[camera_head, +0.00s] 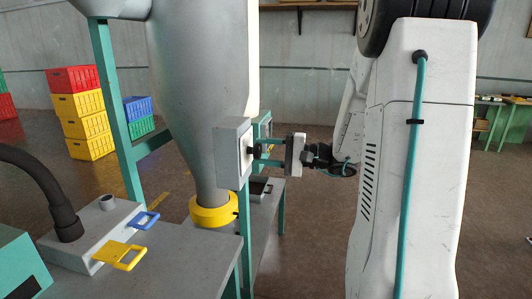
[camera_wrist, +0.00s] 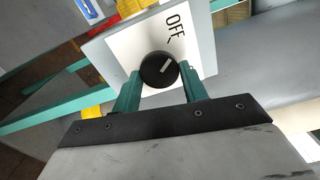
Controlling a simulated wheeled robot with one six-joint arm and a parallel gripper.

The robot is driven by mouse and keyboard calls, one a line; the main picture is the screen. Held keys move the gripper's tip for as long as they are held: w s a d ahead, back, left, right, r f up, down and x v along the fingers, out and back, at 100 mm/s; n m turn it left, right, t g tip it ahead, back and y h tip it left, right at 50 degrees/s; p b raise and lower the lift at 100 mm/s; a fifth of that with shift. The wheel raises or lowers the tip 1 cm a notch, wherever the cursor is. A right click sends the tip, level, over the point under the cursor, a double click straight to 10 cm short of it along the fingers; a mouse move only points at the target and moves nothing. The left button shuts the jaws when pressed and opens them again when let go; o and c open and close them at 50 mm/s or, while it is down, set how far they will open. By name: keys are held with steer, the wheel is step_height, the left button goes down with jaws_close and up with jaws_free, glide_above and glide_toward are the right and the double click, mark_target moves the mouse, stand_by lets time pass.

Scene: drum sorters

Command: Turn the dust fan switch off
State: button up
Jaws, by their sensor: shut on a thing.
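The dust fan switch is a round black knob (camera_wrist: 153,72) with a white pointer mark, set on a white plate (camera_wrist: 125,48). The plate has "OFF" printed above and to the right of the knob. The pointer mark slants to the upper right, more sideways than the direction of the OFF label. In the head view the switch box (camera_head: 232,150) is a grey box in front of the grey cyclone, its knob side facing right. My gripper (camera_head: 268,151) reaches it from the right. In the wrist view its teal fingers (camera_wrist: 160,74) are shut on the knob from both sides.
The grey cyclone (camera_head: 195,70) with a yellow collar (camera_head: 213,211) stands behind the box. A grey bench unit (camera_head: 90,236) with blue and yellow handles is at lower left. Stacked crates (camera_head: 83,119) stand far left. The floor behind my gripper is mostly clear.

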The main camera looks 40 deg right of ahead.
steer(key=shift+n, duration=0.8)
steer(key=o, duration=1)
steer(key=v, duration=0.7)
steer(key=shift+s+d, duration=0.25)
steer(key=shift+s, duration=0.1)
